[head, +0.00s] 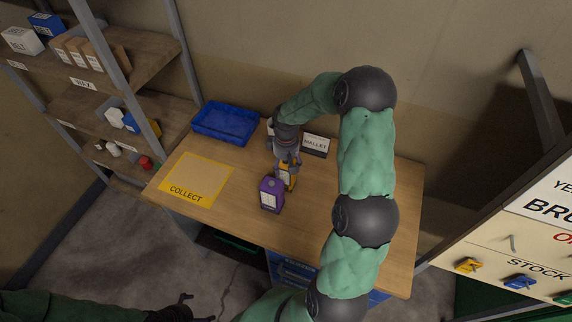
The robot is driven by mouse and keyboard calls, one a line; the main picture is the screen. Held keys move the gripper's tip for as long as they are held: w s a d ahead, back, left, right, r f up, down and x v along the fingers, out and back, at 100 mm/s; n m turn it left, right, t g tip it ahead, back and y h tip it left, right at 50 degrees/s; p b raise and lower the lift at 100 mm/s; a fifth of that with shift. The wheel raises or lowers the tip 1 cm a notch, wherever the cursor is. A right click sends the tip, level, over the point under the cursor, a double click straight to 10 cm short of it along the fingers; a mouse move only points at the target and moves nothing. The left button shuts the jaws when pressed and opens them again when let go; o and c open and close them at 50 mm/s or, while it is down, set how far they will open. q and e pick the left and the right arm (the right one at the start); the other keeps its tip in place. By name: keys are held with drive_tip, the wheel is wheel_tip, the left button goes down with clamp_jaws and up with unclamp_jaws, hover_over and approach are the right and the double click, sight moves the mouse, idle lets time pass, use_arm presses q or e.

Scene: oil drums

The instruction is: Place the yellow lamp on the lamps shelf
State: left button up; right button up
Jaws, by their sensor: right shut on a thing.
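The purple thing (270,194) stands upright with a pale label, close in front of the yellow one. My left gripper (197,308) is low at the bottom edge, away from the table, its fingers apart and empty. A shelf unit (120,65) stands at the left; I cannot read a lamps label on it.
The table (230,228) holds a blue tray (226,123), a yellow-edged COLLECT mat (197,180) and a MALLET sign (315,143). Boxes and small items fill parts of the shelves. A STOCK board (500,262) with clamp-like things is at the right. The mat is empty.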

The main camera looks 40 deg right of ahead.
drive_tip(key=o, duration=1.7)
